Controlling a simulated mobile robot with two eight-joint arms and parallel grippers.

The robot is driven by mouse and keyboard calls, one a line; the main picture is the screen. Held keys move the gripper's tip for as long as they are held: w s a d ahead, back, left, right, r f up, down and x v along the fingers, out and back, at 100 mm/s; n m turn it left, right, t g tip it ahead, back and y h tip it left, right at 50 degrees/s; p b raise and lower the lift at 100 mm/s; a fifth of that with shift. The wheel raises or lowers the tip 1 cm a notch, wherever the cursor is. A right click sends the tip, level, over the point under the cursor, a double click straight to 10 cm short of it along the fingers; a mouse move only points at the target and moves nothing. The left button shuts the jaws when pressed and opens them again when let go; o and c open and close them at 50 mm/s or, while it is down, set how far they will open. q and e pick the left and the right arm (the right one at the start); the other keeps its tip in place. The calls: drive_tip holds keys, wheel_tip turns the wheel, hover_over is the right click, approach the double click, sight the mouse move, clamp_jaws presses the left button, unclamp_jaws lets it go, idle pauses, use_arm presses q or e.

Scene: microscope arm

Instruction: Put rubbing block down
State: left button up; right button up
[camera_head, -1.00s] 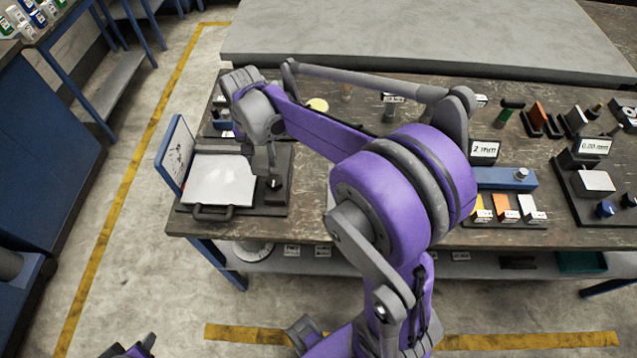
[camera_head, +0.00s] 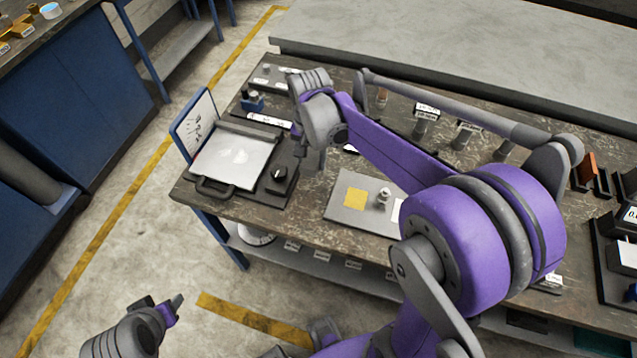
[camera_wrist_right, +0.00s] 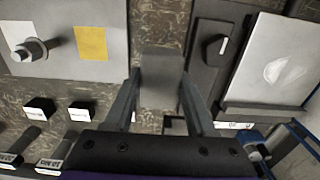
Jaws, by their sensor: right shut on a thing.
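My right gripper (camera_head: 312,158) is over the workbench, just right of the flat white plate device. In the right wrist view the right gripper (camera_wrist_right: 160,100) is shut on a grey block (camera_wrist_right: 162,68), probably the rubbing block, between its two fingers. The block is above the bare strip of bench between the device and a grey board. I cannot tell its height over the bench. In the head view the arm largely hides it. My left gripper (camera_head: 168,308) is low at the bottom left, away from the bench; its jaw opening is unclear.
The white plate device (camera_head: 232,160) has a front handle and a dark knob (camera_head: 279,174). The grey board (camera_head: 345,215) carries a yellow square (camera_head: 355,198) and a metal post (camera_head: 383,197). Several labelled pieces stand behind. The front left bench edge is clear.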

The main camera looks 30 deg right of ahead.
hover_over(312, 186)
wheel_tip(312, 186, down, 5)
drive_tip(key=shift+r, duration=0.1)
drive_tip(key=shift+f+b, duration=0.35)
drive_tip(key=shift+f, duration=1.95)
drive_tip(key=shift+f, duration=0.1)
drive_tip(key=o, duration=1)
